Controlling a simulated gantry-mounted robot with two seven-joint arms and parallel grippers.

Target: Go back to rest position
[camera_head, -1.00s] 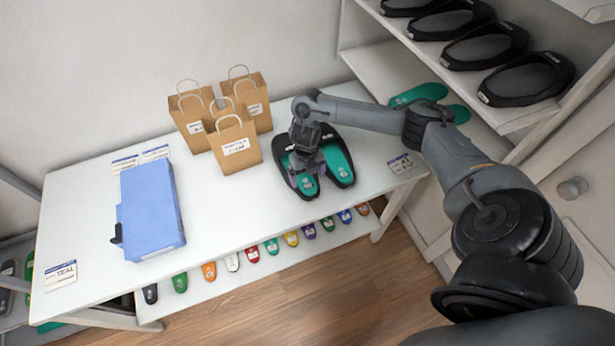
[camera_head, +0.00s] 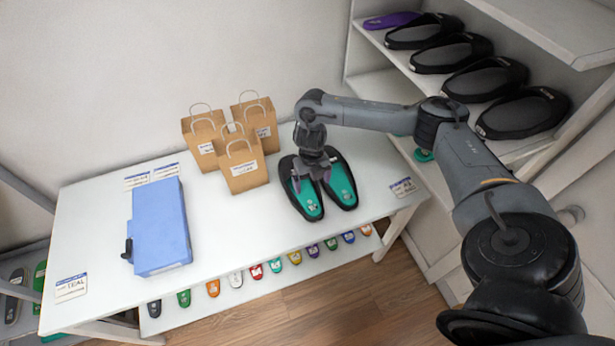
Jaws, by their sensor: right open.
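My right gripper (camera_head: 311,174) is open and points down above the upper part of the left shoe of a pair. The pair is black, with a teal insole in the left shoe (camera_head: 308,200) and in the right shoe (camera_head: 342,186). Both lie side by side on the white table (camera_head: 230,226). The gripper hides part of the left shoe; I cannot tell whether the fingers touch it. My right arm reaches in from the right side of the view. My left gripper is not in view.
Several brown paper bags (camera_head: 241,170) stand close to the gripper's left. A blue box-like device (camera_head: 160,228) lies further left. Shelves with black shoes (camera_head: 485,80) rise at the right, near my arm. Coloured insoles (camera_head: 235,279) line a lower shelf. The table's middle is clear.

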